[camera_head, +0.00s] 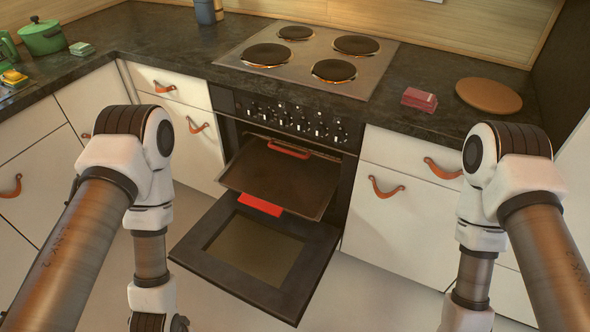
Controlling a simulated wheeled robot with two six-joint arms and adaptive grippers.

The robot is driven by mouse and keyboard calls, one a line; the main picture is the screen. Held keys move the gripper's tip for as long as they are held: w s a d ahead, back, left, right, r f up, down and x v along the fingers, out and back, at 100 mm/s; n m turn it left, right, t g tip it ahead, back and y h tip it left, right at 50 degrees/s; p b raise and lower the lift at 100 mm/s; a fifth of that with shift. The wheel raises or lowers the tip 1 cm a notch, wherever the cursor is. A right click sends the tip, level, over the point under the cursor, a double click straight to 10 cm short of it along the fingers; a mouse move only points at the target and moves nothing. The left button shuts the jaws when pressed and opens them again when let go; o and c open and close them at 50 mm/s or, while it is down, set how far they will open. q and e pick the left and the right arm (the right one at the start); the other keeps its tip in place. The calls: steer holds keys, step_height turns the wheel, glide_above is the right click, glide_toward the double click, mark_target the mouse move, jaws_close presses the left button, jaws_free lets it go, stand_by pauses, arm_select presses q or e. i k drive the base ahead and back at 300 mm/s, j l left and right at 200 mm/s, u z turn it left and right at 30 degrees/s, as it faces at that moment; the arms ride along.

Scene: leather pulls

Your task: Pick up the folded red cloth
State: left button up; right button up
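The folded red cloth (419,99) lies on the dark countertop, right of the stove, in the head view. It looks like a small stacked block with pinkish edges. Both of my arms hang down in front of the counter, one at each side. Both arms run out of the bottom of the picture, and neither gripper's fingers show. Nothing of mine touches the cloth.
A round wooden board (488,95) lies right of the cloth. The stove (306,60) has several burners. Below, the oven door (255,255) hangs open under a pulled-out tray (275,180). A green pot (43,37) stands at the far left.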

mark_target(418, 98)
steer(key=i+l+u, duration=0.1)
steer(key=l, duration=0.2)
steer(key=i+l+u, duration=0.15)
steer(key=l, duration=0.15)
steer(key=i+l+u, duration=0.1)
steer(key=l, duration=0.2)
steer(key=i+l+u, duration=0.15)
steer(key=l, duration=0.15)
